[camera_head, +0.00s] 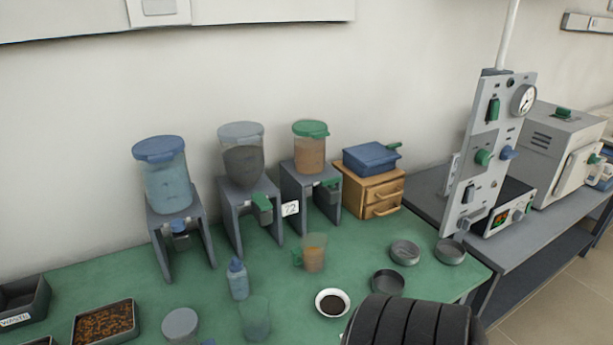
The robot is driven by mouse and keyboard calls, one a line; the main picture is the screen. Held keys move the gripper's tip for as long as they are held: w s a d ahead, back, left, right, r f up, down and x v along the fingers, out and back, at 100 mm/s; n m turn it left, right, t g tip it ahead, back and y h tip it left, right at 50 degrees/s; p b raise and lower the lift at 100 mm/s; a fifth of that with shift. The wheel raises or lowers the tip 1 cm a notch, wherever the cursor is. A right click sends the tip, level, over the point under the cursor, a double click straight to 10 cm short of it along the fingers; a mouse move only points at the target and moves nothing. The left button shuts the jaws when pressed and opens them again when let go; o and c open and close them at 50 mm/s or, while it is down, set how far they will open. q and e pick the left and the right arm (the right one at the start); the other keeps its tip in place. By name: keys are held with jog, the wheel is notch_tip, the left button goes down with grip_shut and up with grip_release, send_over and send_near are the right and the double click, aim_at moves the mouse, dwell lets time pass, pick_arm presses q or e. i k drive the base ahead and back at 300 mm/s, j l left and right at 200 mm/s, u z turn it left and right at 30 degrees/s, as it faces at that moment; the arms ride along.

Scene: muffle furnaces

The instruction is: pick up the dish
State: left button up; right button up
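A small white dish (320,293) with dark contents sits on the green bench top near the front edge of the view. Three shallow grey dishes stand to its right: one dish (404,243) further back, one dish (450,241) at the bench's right end, and one darker dish (388,272) nearer. All of them rest on the bench. Which one is the task's dish I cannot tell.
Three hoppers on grey stands (156,232) line the wall beside a wooden drawer box (373,184). A bottle (238,284), an orange-filled beaker (314,255) and a clear greenish cup (255,318) stand left of the white dish. A tall panel (477,185) rises at right.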

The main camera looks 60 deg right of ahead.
aim_at(332, 303)
jog(key=z, duration=1.7)
jog(key=l+u, duration=0.1)
jog(key=u, duration=0.55)
jog(key=l+u, duration=0.3)
jog(key=k+l+u, duration=0.15)
jog(key=l+u, duration=0.15)
jog(key=l, duration=0.15)
jog(key=k+l+u, duration=0.15)
jog(key=l+u, duration=0.15)
